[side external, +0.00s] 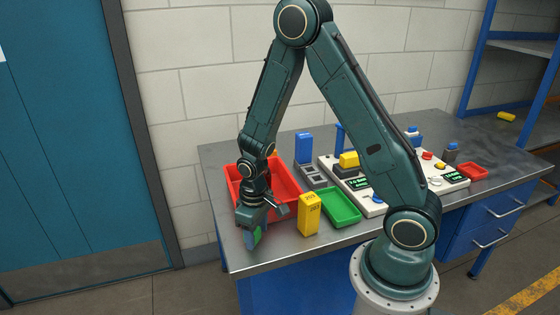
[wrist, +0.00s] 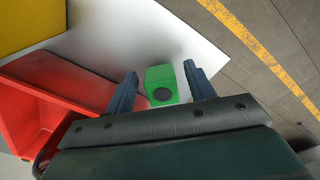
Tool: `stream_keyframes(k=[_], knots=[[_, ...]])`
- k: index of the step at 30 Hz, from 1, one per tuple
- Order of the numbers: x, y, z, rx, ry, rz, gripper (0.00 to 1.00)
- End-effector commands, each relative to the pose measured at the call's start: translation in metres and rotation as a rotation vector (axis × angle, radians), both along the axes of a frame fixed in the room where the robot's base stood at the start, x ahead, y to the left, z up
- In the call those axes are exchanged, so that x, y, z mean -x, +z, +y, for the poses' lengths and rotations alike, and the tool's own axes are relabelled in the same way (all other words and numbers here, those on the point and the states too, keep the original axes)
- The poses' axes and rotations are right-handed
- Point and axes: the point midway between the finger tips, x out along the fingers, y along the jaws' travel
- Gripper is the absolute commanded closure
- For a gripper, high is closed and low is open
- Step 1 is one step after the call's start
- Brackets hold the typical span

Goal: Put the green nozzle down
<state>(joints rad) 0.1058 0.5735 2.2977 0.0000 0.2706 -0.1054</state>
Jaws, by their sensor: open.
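The green nozzle (wrist: 158,73) is a small bright green block with a dark round spot on its face. In the wrist view it lies between the two blue fingers of my gripper (wrist: 162,90), with a gap on the right and a narrower one on the left. My gripper is open and low over the near left corner of the table. In the side external view, a bit of the green nozzle (side external: 257,236) shows beside my gripper (side external: 251,238); the fingers hide most of it. I cannot tell exactly how it touches the table.
A red bin (side external: 285,182) stands just behind my gripper. A yellow box (side external: 309,214) and a green tray (side external: 341,206) are to the right. The table's edge (side external: 243,270) is close in front. White consoles with buttons stand farther back.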

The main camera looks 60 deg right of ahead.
Motion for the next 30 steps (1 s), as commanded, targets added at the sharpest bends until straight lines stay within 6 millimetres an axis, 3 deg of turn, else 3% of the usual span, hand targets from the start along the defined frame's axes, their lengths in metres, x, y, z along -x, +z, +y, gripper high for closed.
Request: stream_keyframes(k=[30], knots=[[-0.001, 0.111, 0.0, 0.0, 0.0, -0.003, 0.46]])
